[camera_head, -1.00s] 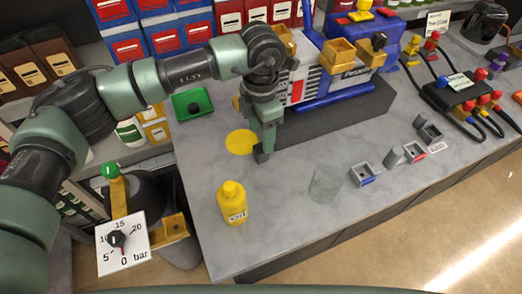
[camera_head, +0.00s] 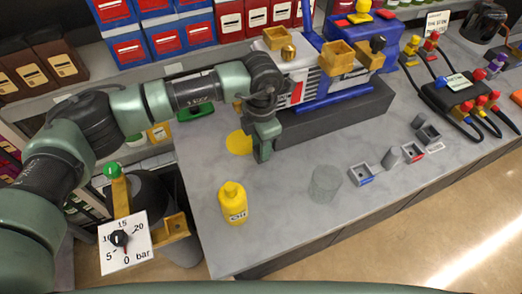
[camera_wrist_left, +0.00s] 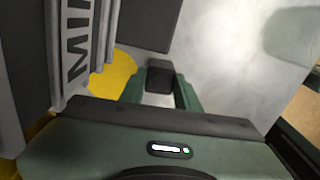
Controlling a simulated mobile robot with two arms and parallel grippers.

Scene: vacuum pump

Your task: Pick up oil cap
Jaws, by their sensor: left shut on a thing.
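My left gripper (camera_head: 263,157) points down in front of the pump's left end, over the grey worktop. In the left wrist view its green fingers (camera_wrist_left: 160,92) close on a small dark block (camera_wrist_left: 160,73) at the tips. I cannot tell whether this block is the oil cap. A gold, rounded cap (camera_head: 289,52) sits on top of the pump (camera_head: 340,82), behind my gripper and apart from it. A yellow oil bottle (camera_head: 233,203) stands upright on the worktop (camera_head: 285,225), in front of the gripper. My right gripper is out of view.
A yellow disc (camera_head: 239,143) lies flat just left of my gripper. A translucent cylinder (camera_head: 325,183) and small grey holders (camera_head: 361,176) stand to the right. A pressure dial (camera_head: 124,243) is at lower left. The worktop's front middle is clear.

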